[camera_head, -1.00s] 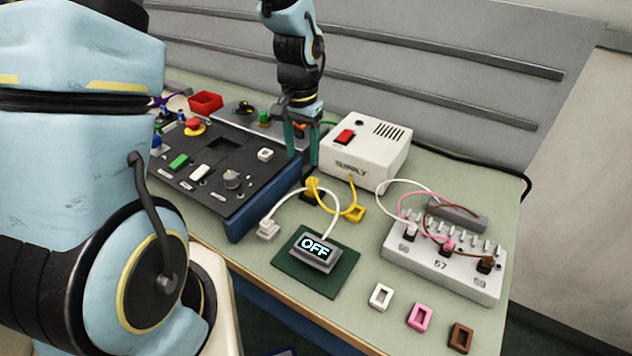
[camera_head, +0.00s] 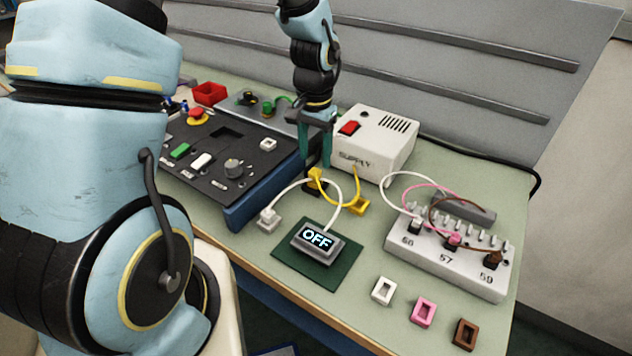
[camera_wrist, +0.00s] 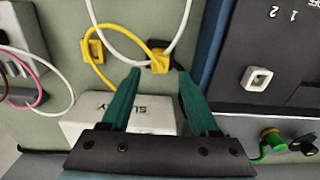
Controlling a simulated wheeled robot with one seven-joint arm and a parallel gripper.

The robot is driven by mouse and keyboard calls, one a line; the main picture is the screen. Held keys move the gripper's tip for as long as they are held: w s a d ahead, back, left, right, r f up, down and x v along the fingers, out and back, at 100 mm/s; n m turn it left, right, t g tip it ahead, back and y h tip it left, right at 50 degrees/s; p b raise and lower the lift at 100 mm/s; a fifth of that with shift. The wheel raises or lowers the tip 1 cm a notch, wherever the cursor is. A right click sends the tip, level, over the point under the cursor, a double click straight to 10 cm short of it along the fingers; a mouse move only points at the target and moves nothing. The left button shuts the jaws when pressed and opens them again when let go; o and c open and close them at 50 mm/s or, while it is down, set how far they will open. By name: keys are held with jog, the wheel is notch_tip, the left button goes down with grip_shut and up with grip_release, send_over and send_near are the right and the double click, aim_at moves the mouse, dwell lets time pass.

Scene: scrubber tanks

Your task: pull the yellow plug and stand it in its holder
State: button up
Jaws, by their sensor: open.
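The yellow plug (camera_head: 316,176) stands upright in a small black socket (camera_head: 311,188) on the table, with a yellow cable looping from it. In the wrist view the plug (camera_wrist: 160,62) appears just beyond and between my fingertips. The yellow holder (camera_head: 357,206), a small block with a rectangular opening, lies on the table to the right of the plug. It also shows in the wrist view (camera_wrist: 92,49), left of the plug. My gripper (camera_head: 317,163) is open and empty, pointing down behind and above the plug. Contact with the plug is not visible.
The supply box (camera_head: 372,145) stands right of my gripper, the control panel (camera_head: 215,165) left. A white cable arches in front of the plug to the OFF display (camera_head: 317,242). A terminal block (camera_head: 447,257) and white, pink and brown holders (camera_head: 423,310) are farther right.

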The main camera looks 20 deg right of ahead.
aim_at(315, 171)
notch_tip(315, 171, down, 6)
jog(key=b, duration=0.3)
jog(key=shift+b, duration=0.3)
dwell(1.0)
grip_shut()
dwell(1.2)
jog(key=o, duration=0.6)
grip_release()
notch_tip(315, 171, up, 11)
jog(key=shift+f+b, duration=0.1)
jog(key=shift+b, duration=0.7)
